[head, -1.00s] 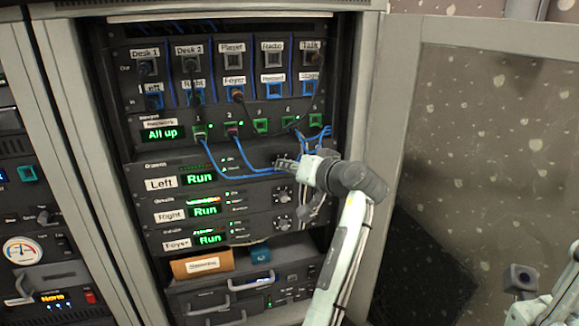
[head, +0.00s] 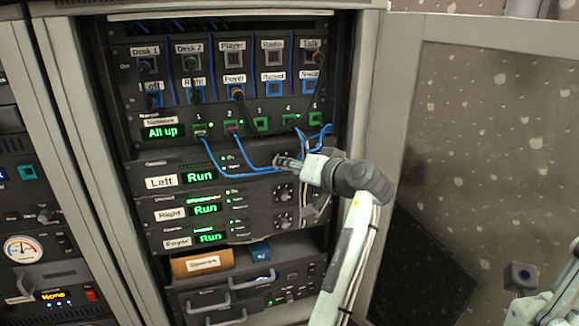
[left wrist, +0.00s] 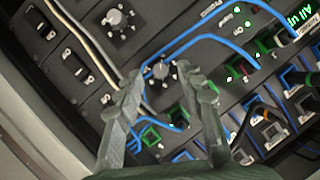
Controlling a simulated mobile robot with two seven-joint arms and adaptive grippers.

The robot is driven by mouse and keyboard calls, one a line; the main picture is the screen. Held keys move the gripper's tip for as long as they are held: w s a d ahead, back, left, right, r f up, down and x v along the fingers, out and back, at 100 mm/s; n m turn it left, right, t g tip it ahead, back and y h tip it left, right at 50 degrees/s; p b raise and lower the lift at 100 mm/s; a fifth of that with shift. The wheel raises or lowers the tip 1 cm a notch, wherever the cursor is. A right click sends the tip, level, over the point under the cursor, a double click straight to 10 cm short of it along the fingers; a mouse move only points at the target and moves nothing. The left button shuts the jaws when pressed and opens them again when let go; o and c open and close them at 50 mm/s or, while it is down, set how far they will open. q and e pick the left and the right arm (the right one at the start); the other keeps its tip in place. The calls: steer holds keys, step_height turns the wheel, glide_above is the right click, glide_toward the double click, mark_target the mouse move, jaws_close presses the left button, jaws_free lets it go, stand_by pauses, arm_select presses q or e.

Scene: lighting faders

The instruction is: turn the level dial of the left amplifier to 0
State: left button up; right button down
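The left amplifier (head: 237,178) is the unit labelled "Left" with a green "Run" display, below the network row. Its level dial (left wrist: 163,70) is a grey knob with marks around it in the left wrist view; in the head view my gripper covers it. My left gripper (head: 279,161) is at the right end of this amplifier's panel. In the left wrist view its fingers (left wrist: 168,88) are spread, with the dial showing between and just beyond the tips; no contact is visible. The dial's exact setting is too small to read.
Blue cables (head: 222,169) run from the network ports and pass close to my left gripper. The right amplifier's dial (head: 284,193) and the foyer amplifier's dial (head: 283,222) are below. The open cabinet door (head: 480,130) stands at the right.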

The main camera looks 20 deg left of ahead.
arm_select(q)
steer(key=v, duration=1)
steer(key=shift+s+d, duration=0.2)
steer(key=shift+d, duration=0.05)
steer(key=shift+r, duration=0.1)
